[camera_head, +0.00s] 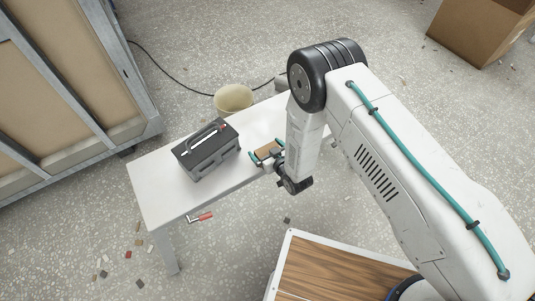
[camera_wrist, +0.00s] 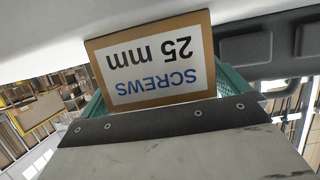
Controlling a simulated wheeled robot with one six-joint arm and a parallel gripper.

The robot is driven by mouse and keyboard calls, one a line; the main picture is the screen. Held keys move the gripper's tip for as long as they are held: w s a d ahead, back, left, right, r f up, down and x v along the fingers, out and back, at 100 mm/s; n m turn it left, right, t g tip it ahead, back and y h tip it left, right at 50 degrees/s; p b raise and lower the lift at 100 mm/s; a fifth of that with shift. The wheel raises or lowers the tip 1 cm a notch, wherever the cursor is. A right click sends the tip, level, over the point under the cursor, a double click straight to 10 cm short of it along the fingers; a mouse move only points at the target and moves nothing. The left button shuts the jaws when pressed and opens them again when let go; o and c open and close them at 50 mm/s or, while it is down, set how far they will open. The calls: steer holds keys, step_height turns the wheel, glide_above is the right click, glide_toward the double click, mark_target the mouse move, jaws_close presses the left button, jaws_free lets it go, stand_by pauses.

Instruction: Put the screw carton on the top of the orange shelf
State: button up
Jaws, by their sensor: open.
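The screw carton (camera_head: 267,150) is a small brown box on the white table. In the wrist view the carton (camera_wrist: 155,62) is close and upside down, with a white label reading "SCREWS 25 mm". My gripper (camera_head: 266,152) is open at the table, with its teal fingers on either side of the carton. In the wrist view the fingers of my gripper (camera_wrist: 165,92) show partly behind the carton's lower edge. I cannot tell if they touch it. The orange shelf is not clearly in view; far racks with orange-yellow parts (camera_wrist: 35,112) show at the left of the wrist view.
A dark toolbox (camera_head: 206,148) stands on the white table (camera_head: 165,195), left of the carton. A beige bucket (camera_head: 233,98) is behind the table. A red-handled tool (camera_head: 201,217) is by the table's front edge. A wood-topped unit (camera_head: 335,272) is in front; a cardboard box (camera_head: 480,30) lies far right.

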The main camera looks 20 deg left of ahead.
steer(key=shift+w+a+f, duration=0.15)
steer(key=shift+w+a, duration=0.15)
steer(key=shift+a, duration=0.05)
steer(key=shift+c, duration=0.3)
steer(key=c, duration=1)
steer(key=shift+c, duration=0.3)
